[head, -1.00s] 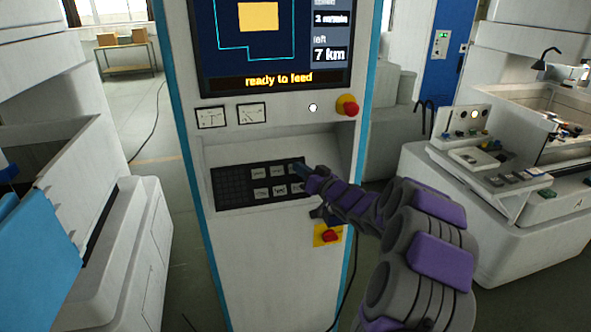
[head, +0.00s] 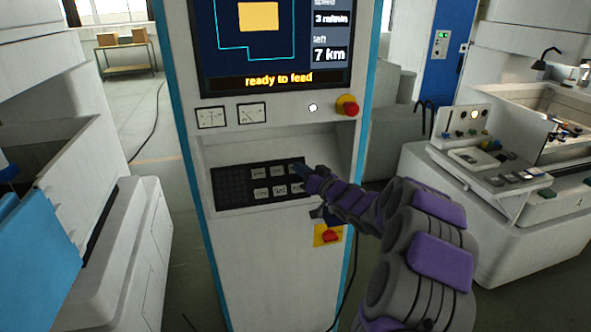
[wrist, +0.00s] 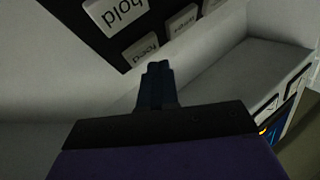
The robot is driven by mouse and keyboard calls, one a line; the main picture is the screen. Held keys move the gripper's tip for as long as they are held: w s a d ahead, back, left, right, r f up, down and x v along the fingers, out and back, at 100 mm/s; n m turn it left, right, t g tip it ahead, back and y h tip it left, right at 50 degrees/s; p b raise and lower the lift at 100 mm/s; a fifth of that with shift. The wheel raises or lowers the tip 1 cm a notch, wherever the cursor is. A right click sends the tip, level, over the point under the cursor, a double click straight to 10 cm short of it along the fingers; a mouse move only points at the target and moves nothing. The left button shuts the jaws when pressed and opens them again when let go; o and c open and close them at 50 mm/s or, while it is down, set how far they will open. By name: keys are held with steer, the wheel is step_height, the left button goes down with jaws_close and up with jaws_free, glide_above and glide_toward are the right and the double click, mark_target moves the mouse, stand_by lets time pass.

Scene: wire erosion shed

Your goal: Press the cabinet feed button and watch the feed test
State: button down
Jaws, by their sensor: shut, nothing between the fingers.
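The cabinet (head: 270,265) stands upright in the middle of the head view. Its screen (head: 272,55) reads "ready to feed". Its black button panel (head: 232,188) lies on a recessed ledge, with pale keys in two rows. My gripper (head: 299,171) is shut and empty, its tip at the panel's upper right, covering part of that corner. In the wrist view the shut fingers (wrist: 158,68) point towards the keys. One key reads "hold" (wrist: 115,12) upside down; a key (wrist: 146,48) just beyond the fingertips has a blurred label. I cannot tell whether the tip touches a key.
White machines stand left (head: 110,270) and right (head: 490,235).

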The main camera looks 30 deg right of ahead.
steer(key=shift+w+p, duration=0.25)
steer(key=shift+p, duration=0.25)
steer(key=shift+w+d+f+p, duration=0.1)
steer(key=shift+w+f+p, duration=0.25)
steer(key=shift+f+p, duration=0.05)
stand_by(0.9)
stand_by(0.4)
steer(key=shift+s+r+p, duration=0.35)
steer(key=shift+s+r, duration=0.15)
steer(key=shift+s, duration=0.15)
steer(key=s+r, duration=0.1)
steer(key=s, duration=0.1)
steer(key=s+a+r+p, duration=0.1)
steer(key=s+r, duration=0.1)
steer(key=shift+a+p, duration=0.15)
steer(key=shift+p, duration=0.15)
steer(key=shift+w, duration=0.1)
stand_by(0.7)
